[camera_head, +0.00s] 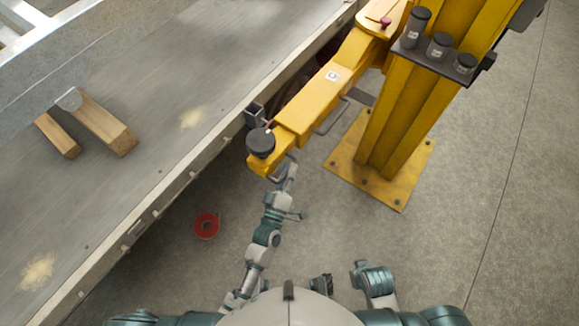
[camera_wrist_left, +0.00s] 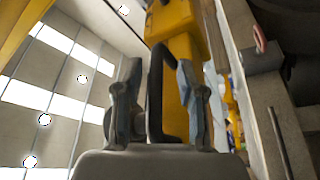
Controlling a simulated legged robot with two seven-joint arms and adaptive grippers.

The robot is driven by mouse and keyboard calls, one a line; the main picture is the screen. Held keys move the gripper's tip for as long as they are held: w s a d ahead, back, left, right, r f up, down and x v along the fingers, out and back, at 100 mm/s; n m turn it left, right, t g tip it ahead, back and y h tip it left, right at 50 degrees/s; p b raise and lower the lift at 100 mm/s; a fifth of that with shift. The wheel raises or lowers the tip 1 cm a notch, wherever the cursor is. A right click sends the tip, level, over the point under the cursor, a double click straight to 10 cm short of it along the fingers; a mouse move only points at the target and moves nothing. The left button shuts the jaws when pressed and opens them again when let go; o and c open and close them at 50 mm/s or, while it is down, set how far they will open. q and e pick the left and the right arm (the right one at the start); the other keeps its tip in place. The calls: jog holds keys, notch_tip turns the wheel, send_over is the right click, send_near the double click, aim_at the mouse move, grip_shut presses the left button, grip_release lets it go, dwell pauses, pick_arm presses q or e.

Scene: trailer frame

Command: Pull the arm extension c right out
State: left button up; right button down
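The yellow arm extension (camera_head: 305,108) with a white "C" label reaches out from the yellow post, toward the lower left. A dark round pad tops its near end. A dark handle loop is at that end; it shows large in the left wrist view (camera_wrist_left: 155,95). My left gripper (camera_head: 289,165) is at this handle. In the left wrist view my left gripper's fingers (camera_wrist_left: 160,95) stand apart on either side of the loop, without a clear squeeze on it. My right arm is folded close to my body at the bottom; its fingers are not clear.
The yellow post (camera_head: 395,125) stands on a bolted base plate (camera_head: 410,180) at right, with a shelf of dark cylinders (camera_head: 440,45). The grey trailer bed (camera_head: 150,75) fills the left, with wooden blocks (camera_head: 105,125) on it. A red ring (camera_head: 207,225) lies on the floor. Floor at right is clear.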

pick_arm(q)
jog(key=shift+w+d+r, duration=0.15)
jog(key=shift+w+d, duration=0.15)
jog(key=shift+w, duration=0.3)
jog(key=shift+d, duration=0.25)
pick_arm(e)
jog(key=shift+d+r, duration=0.15)
jog(key=shift+d, duration=0.2)
pick_arm(q)
jog(key=shift+a, duration=0.2)
grip_shut()
pick_arm(e)
jog(key=shift+a, duration=0.1)
